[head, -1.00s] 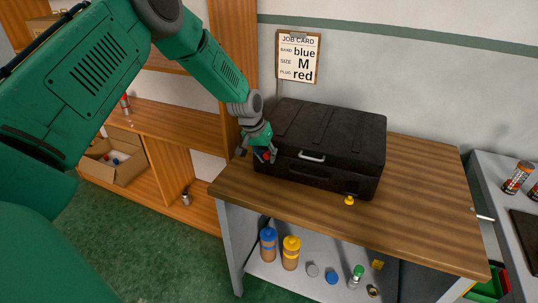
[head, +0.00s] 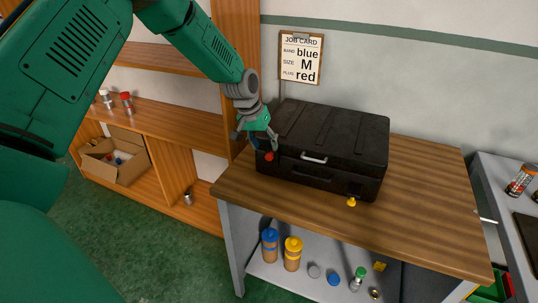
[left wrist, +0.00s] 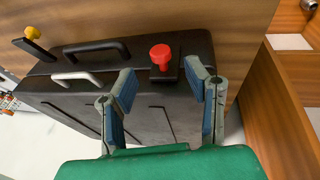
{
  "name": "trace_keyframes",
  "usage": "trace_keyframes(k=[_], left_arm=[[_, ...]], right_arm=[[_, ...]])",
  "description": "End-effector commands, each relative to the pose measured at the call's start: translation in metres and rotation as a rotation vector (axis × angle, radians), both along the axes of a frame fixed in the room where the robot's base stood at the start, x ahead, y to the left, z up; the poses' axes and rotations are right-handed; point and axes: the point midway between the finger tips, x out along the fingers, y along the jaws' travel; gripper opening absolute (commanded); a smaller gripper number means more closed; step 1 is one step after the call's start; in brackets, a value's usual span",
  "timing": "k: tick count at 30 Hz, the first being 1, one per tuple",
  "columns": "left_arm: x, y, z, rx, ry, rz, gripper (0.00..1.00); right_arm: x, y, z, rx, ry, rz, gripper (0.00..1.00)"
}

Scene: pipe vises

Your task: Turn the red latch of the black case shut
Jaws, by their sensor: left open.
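The black case (head: 330,134) lies closed on the wooden workbench. Its red latch (head: 269,156) is at the left end of the front side; it also shows in the left wrist view (left wrist: 161,54), its short black base over the case. A yellow latch (head: 351,202) is at the right end; in the left wrist view its black arm sticks out past the case's edge (left wrist: 32,33). My left gripper (head: 256,138) is open and empty, just above the red latch and apart from it. In the left wrist view the fingers (left wrist: 162,82) stand either side of the latch's line. My right gripper is out of view.
The case has a light handle (head: 314,158) between the latches. The workbench (head: 420,205) is clear right of the case. A wooden shelf unit (head: 180,125) stands close on the left. Bottles (head: 292,254) and small parts sit on the lower shelf.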

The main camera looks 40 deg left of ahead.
Motion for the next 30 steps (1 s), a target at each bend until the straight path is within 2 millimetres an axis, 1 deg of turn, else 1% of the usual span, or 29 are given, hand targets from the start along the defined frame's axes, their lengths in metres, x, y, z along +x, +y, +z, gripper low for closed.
trace_keyframes(k=[1, 3, 6, 10, 16, 30], left_arm=[[-0.003, 0.002, 0.012, 0.0, -0.002, 0.0, 0.43], [-0.006, 0.003, 0.025, 0.0, -0.002, 0.0, 0.43], [-0.01, 0.006, 0.04, 0.0, -0.001, 0.0, 0.43], [-0.013, 0.007, 0.051, 0.0, 0.0, 0.0, 0.43], [-0.015, 0.008, 0.055, -0.001, 0.003, 0.0, 0.43], [-0.016, 0.007, 0.053, 0.0, 0.003, -0.002, 0.43]], right_arm=[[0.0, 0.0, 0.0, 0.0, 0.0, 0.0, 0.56], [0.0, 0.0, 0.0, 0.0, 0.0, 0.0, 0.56], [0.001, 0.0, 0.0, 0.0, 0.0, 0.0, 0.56], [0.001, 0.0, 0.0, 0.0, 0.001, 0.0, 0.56], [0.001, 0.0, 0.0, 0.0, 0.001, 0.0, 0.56], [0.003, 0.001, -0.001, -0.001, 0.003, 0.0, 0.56]])
